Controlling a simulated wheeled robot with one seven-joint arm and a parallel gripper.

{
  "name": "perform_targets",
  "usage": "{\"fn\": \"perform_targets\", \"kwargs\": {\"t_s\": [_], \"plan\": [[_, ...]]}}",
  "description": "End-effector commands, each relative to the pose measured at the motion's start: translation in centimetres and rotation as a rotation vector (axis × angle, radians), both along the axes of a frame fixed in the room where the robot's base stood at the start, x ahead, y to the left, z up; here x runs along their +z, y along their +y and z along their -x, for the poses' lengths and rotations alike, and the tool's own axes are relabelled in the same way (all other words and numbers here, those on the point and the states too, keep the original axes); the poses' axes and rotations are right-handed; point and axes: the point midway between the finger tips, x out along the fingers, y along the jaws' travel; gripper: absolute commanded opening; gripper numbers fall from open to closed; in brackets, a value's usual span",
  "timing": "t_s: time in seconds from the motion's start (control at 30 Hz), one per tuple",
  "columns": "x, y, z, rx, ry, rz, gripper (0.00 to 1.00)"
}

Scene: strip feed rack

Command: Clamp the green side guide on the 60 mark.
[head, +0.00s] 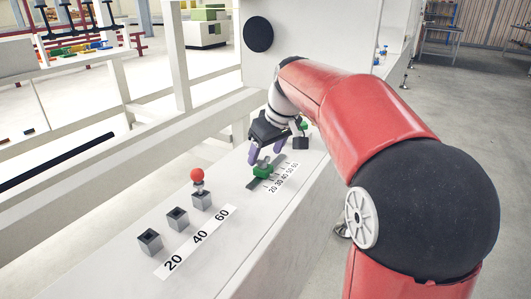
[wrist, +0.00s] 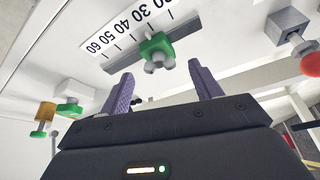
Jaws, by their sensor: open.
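The green side guide (head: 262,171) sits on a dark rail beside a white scale (head: 283,178) marked 20 to 60, toward its low end. In the wrist view the guide (wrist: 157,45) lies near the 30 mark, clear of the 60 end. A grey clamp knob or bolt (wrist: 154,66) sticks out of it toward my gripper. My gripper (head: 266,153) hangs just above and beyond the guide. In the wrist view its purple fingers (wrist: 163,78) are open and empty, spread to either side of the guide's knob. I cannot tell whether the knob is tight.
Another scale (head: 198,240) with 20, 40 and 60 runs beside several grey blocks; a red ball (head: 197,175) stands over the one at 60. A dark block (head: 300,142) is close beyond my gripper. A white block (wrist: 75,91) shows at left in the wrist view.

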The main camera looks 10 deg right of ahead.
Motion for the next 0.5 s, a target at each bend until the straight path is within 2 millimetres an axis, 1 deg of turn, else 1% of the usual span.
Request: {"fn": "perform_targets", "kwargs": {"t_s": [0.03, 0.1, 0.3, 0.4, 0.5], "plan": [[1.0, -0.2, 0.3, -0.001, -0.005, 0.001, 0.64], [2.2, -0.4, 0.7, -0.001, -0.005, 0.001, 0.64], [5.1, -0.9, 1.8, -0.001, -0.005, 0.001, 0.64], [5.8, -1.1, 2.1, -0.001, -0.004, 0.0, 0.64], [6.1, -1.1, 2.2, 0.0, -0.002, 0.0, 0.64]]}}
